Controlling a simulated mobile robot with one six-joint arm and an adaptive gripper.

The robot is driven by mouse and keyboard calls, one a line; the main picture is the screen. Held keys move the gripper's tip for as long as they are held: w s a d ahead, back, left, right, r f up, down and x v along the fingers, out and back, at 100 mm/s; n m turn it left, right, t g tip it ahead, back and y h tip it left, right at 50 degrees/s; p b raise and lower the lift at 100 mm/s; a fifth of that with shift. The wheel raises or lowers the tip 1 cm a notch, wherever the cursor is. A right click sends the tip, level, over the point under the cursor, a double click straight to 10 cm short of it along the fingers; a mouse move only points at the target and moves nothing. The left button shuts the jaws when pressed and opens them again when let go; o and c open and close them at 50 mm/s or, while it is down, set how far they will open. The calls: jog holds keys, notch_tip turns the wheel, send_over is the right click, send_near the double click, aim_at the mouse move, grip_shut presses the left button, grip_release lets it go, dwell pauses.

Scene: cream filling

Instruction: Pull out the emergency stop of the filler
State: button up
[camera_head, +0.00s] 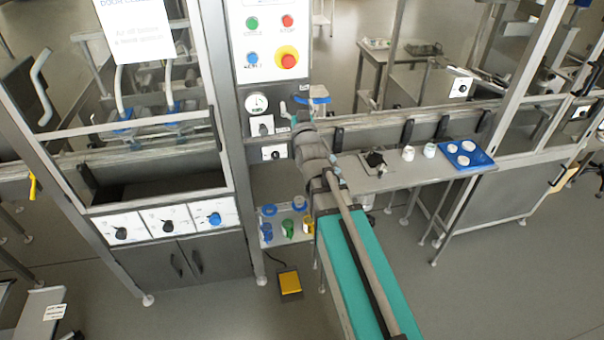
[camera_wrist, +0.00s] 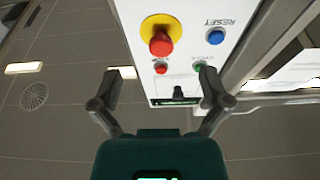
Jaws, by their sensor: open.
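The emergency stop is a red mushroom button on a yellow round base, at the lower right of the white control panel (camera_head: 264,62) in the head view (camera_head: 288,60). In the wrist view the emergency stop (camera_wrist: 160,40) is upper middle, beyond my fingertips and left of the blue reset button (camera_wrist: 216,37). My gripper (camera_wrist: 158,84) is open and empty, its two fingers apart and not touching the button. In the head view my arm rises toward the panel, and the gripper's fingers are too small there to make out clearly.
The panel also has a green button (camera_head: 252,23) and a red stop button (camera_head: 287,21). A gauge (camera_head: 257,103) sits below it. To the right, a shelf (camera_head: 400,178) bears white jars and a blue tray (camera_head: 485,160). Glazed frames stand on both sides.

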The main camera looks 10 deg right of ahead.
jog(key=s+f+g+b, duration=0.2)
jog(key=f+g, duration=0.3)
jog(key=f, duration=0.5)
jog(key=s+f+g+b, duration=0.3)
jog(key=f+g, duration=0.1)
jog(key=f, duration=0.7)
jog(key=shift+f+g+b, duration=0.15)
jog(key=shift+g+b, duration=0.2)
jog(key=shift+g, duration=0.05)
jog(key=s+f+g, duration=0.4)
jog(key=s+g, duration=0.1)
jog(key=s, duration=0.4)
jog(key=s+f+g, duration=0.4)
jog(key=s+g, duration=0.2)
jog(key=s, duration=0.4)
jog(key=shift+f, duration=0.25)
dwell(3.3)
